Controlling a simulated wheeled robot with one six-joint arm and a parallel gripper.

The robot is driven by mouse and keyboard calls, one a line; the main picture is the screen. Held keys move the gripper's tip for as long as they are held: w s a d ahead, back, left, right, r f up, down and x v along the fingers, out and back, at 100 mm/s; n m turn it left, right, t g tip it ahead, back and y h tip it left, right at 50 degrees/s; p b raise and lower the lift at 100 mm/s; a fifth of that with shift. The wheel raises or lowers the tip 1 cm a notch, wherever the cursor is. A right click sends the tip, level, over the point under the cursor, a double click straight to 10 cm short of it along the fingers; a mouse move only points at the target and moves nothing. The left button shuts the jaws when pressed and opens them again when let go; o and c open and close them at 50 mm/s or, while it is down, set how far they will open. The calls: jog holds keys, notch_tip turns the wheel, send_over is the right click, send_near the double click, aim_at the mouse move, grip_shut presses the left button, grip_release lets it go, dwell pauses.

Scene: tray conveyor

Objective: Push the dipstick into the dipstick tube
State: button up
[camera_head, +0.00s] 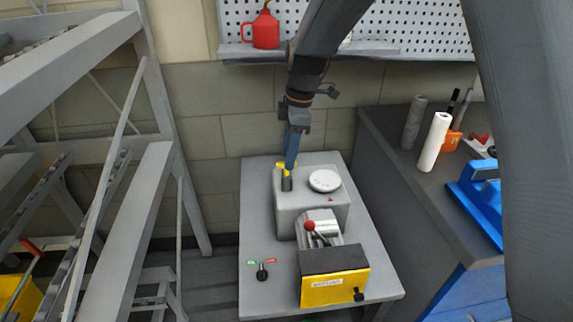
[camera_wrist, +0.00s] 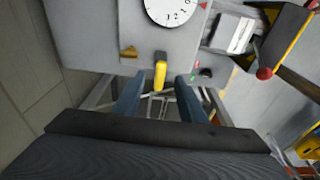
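The dipstick's yellow handle (camera_wrist: 160,75) shows in the wrist view between and just beyond the two blue fingertips of my gripper (camera_wrist: 158,84). There are gaps on both sides, so my gripper is open. In the head view my gripper (camera_head: 291,163) points down at the back left of a grey housing, over the dark dipstick tube (camera_head: 286,184). Yellow shows there beside the fingers, partly hidden by them. The dipstick's shaft is hidden, and I cannot tell how deep it sits in the tube.
The grey housing (camera_head: 312,213) carries a round white dial (camera_head: 324,180). In front are a red-knobbed lever (camera_head: 310,226) and a yellow-fronted box (camera_head: 334,288). A small black switch (camera_head: 262,273) is at front left. A grey rack stands left, a counter (camera_head: 385,150) right.

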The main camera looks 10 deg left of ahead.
jog(key=shift+w+d+r, duration=0.1)
jog(key=shift+d+r, duration=0.05)
jog(key=shift+r, duration=0.7)
jog(key=shift+d+r, duration=0.15)
jog(key=shift+r, duration=0.7)
jog(key=s+d+f+m+h, duration=0.1)
jog(key=s+d+f+m, duration=0.1)
jog(key=s+d+m, duration=0.8)
jog(key=s+d+f+m+t, duration=0.1)
jog(key=s+d+f+m, duration=0.2)
jog(key=s+d+m, duration=0.8)
jog(key=d, duration=0.6)
jog(key=shift+s+h, duration=0.35)
jog(key=shift+h, duration=0.05)
jog(key=shift+a, duration=0.1)
